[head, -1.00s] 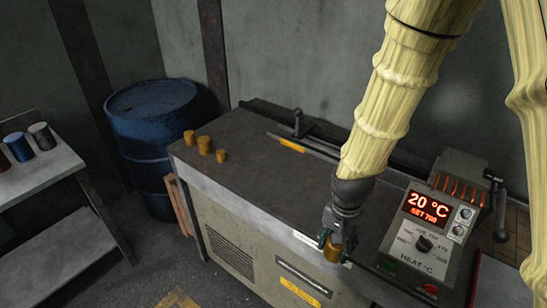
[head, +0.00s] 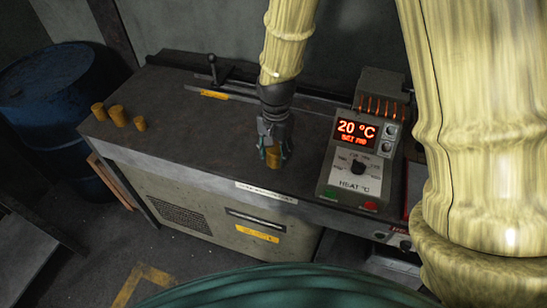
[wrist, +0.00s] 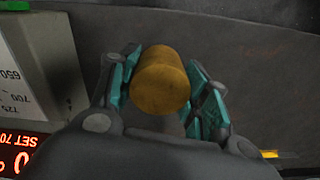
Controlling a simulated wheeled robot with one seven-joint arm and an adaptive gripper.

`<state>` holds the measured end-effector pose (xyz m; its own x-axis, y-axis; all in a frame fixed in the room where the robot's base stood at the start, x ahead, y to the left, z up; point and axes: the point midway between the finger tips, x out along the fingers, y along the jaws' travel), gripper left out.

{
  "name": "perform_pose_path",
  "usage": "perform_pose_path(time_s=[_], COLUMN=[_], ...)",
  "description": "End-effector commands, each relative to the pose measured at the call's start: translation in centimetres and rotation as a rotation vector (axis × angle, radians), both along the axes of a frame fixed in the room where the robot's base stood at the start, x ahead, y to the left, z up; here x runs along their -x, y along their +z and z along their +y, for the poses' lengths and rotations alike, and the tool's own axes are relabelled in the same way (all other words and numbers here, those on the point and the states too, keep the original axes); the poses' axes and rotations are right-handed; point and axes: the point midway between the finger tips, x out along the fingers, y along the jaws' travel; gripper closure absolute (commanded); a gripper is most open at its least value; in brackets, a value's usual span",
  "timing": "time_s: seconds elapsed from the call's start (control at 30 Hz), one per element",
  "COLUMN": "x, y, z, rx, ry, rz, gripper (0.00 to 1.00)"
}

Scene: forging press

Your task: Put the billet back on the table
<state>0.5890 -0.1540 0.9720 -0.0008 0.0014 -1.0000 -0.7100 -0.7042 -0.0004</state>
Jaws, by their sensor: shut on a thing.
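My gripper (head: 273,151) is shut on a brass-coloured cylindrical billet (head: 273,158) over the dark table top (head: 200,130), left of the heater control box. In the wrist view the billet (wrist: 160,80) sits between the teal finger pads, with its round end facing the camera. I cannot tell whether the billet's bottom touches the table. Three similar brass-coloured pieces (head: 117,115) stand apart at the left end of the table.
The control box (head: 355,155) reads 20 °C. A rail with a lever and yellow label (head: 214,94) runs along the table's back. A blue drum (head: 55,85) stands left. The table between the three pieces and my gripper is clear.

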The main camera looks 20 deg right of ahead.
Motion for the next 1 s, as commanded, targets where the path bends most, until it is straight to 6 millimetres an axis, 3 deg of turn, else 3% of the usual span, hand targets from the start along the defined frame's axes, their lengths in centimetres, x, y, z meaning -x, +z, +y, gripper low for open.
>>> perform_pose_path(time_s=[0.3, 0.5, 1.0], x=[-5.0, -7.2, -7.8], y=[-0.2, -0.5, -2.1], z=[-2.1, -3.1, -3.4], rx=[-0.001, 0.000, 0.000], ry=[-0.002, -0.002, -0.002], rz=[-0.001, -0.001, 0.000], gripper=[1.00, 1.00, 1.00])
